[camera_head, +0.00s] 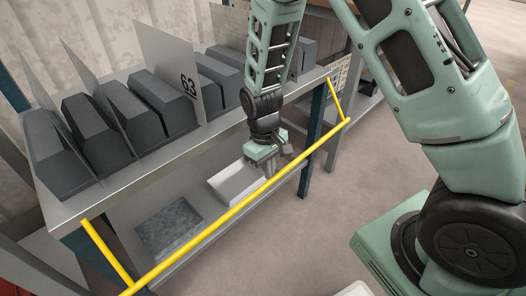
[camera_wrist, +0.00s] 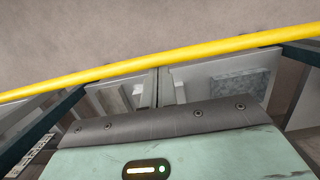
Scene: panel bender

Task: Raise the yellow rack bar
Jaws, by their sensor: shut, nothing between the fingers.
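The yellow rack bar (camera_head: 235,211) runs diagonally along the open front of the shelf unit in the head view, hanging below the upper shelf's edge. Yellow side arms join its two ends to the rack. It crosses the upper part of the wrist view (camera_wrist: 150,64) as a slanting line. My gripper (camera_head: 269,173) points down on the shelf side of the bar, close to its middle. Its fingers are shut and empty. The wrist view shows the finger area (camera_wrist: 158,82) just below the bar; whether they touch it I cannot tell.
The upper shelf (camera_head: 205,134) carries several dark grey blocks (camera_head: 117,119) between upright divider plates, one marked 63 (camera_head: 170,62). Below lie a white tray (camera_head: 234,181) and a grey speckled sheet (camera_head: 170,226).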

